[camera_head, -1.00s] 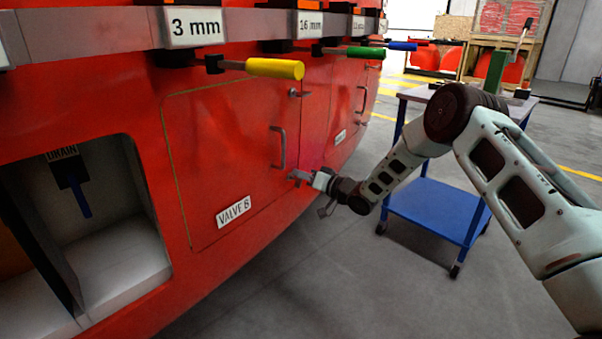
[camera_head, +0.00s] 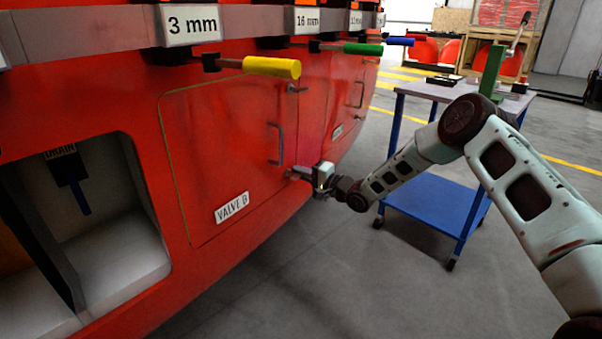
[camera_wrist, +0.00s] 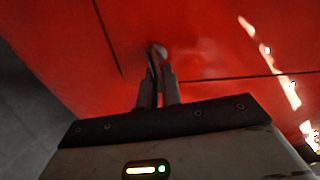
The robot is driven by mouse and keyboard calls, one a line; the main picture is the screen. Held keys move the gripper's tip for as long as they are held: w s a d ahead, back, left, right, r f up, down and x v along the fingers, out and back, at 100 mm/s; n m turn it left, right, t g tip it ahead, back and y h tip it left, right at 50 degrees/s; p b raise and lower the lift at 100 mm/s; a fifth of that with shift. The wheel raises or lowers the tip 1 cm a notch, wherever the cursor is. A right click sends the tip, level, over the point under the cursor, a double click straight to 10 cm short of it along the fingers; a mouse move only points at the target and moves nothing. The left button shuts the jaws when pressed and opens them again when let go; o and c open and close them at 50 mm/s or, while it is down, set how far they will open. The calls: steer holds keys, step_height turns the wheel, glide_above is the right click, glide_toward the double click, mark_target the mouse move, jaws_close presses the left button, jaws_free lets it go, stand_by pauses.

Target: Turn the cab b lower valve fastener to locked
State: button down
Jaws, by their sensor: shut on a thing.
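The red VALVE B panel door (camera_head: 225,150) is closed, with its label plate (camera_head: 231,207) low on it and a bar handle (camera_head: 275,145) near its right edge. The lower valve fastener (camera_wrist: 158,52) is a small grey piece at the door's lower right, by the seam. My gripper (camera_head: 303,174) reaches it from the right. In the wrist view the two fingers are shut on the fastener, which stands between their tips. The fingers hide most of it, so its exact angle is hard to read. The upper fastener (camera_head: 292,88) sits at the door's top right corner.
Yellow (camera_head: 272,67), green (camera_head: 362,49) and blue (camera_head: 398,42) tool handles stick out above the door. An open drain recess (camera_head: 110,210) lies to the left. A blue cart (camera_head: 435,205) stands behind my arm. The floor below the panel is clear.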

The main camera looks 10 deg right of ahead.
steer(key=shift+f+m, duration=0.2)
steer(key=shift+m, duration=0.3)
steer(key=c, duration=1.6)
jaws_free()
steer(key=p+v, duration=0.1)
steer(key=v, duration=1.6)
steer(key=shift+s+d, duration=0.1)
steer(key=shift+s, duration=0.1)
